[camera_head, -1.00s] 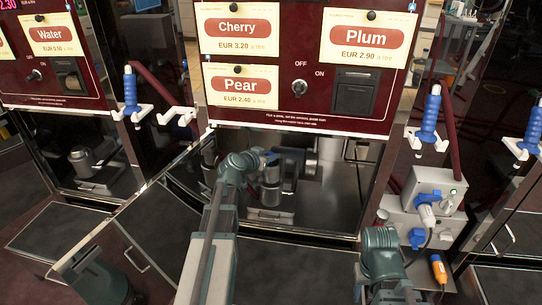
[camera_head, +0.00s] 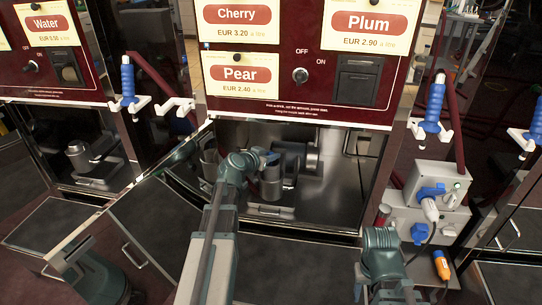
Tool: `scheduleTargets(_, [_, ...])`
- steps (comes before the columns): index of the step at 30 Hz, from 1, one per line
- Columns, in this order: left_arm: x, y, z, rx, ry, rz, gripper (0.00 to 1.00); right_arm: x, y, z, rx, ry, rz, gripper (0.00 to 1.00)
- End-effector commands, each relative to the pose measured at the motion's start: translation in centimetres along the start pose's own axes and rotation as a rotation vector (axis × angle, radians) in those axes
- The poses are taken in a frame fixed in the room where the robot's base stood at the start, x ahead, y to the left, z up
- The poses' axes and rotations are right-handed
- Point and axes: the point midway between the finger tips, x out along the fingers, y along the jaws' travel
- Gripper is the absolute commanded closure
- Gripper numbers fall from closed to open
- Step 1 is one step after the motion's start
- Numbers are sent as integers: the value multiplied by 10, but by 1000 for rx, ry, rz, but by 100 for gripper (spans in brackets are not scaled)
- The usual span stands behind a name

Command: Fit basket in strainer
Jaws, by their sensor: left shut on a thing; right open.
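My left gripper (camera_head: 268,158) is inside the open middle bay, above a grey upright cylinder (camera_head: 270,184) that looks like the strainer pot. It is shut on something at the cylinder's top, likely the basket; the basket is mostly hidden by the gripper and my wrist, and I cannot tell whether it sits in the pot. A blue patch shows at the fingertips. The pot joins a dark horizontal pump body to its right. My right arm shows at the lower right, in front of the cabinet; its gripper is not visible.
A grey cup-like cylinder (camera_head: 209,160) stands left of my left wrist. The bay's door (camera_head: 150,172) stands open to the left. A grey socket box (camera_head: 436,192) with blue plugs is to the right. A blue nozzle (camera_head: 128,84) hangs at the left.

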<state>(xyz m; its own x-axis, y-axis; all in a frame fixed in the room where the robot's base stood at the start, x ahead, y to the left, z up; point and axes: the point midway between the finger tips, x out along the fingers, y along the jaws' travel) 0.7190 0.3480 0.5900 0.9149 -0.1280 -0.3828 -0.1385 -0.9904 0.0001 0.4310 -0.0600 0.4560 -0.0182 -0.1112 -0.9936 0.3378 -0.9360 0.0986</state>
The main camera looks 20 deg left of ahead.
Motion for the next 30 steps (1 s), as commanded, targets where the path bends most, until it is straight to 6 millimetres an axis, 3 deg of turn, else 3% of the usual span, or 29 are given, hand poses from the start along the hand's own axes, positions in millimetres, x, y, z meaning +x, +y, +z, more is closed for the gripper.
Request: scheduleTargets(30, [16, 0, 38, 0, 0, 0, 100, 41, -4, -2, 10, 0, 0, 50])
